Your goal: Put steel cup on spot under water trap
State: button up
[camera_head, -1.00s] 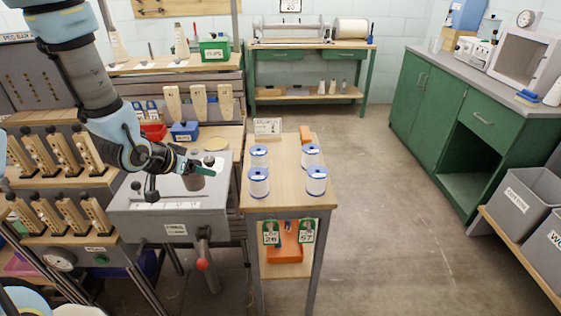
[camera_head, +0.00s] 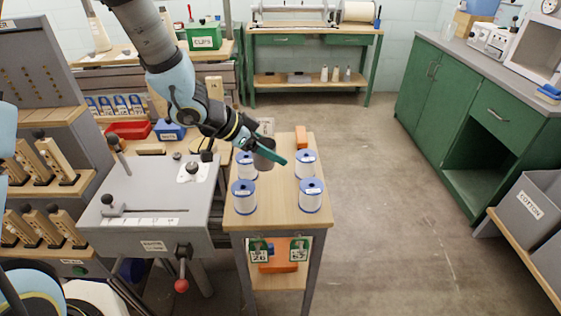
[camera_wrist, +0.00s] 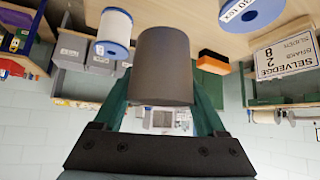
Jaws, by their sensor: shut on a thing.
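The steel cup (camera_head: 265,160) is a plain dark grey cylinder. My gripper (camera_head: 270,152) is shut on it and holds it above the far left part of the small wooden table, near the spools. In the wrist view, the cup (camera_wrist: 163,65) stands between the teal fingers of my gripper (camera_wrist: 162,92) and looks held from the sides. I cannot pick out a water trap or the spot under it in any view.
Several white spools with blue rims, one of them the front right spool (camera_head: 311,197), stand on the small wooden table (camera_head: 277,205). An orange block (camera_head: 301,137) lies at its back. A grey machine (camera_head: 150,195) with knobs stands left. The floor (camera_head: 400,200) at right is clear.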

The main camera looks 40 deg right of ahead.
jog(key=f, duration=0.5)
jog(key=shift+d+f, duration=0.2)
jog(key=shift+f, duration=2.25)
jog(key=shift+f, duration=0.2)
jog(key=o, duration=1.1)
jog(key=shift+r, duration=0.2)
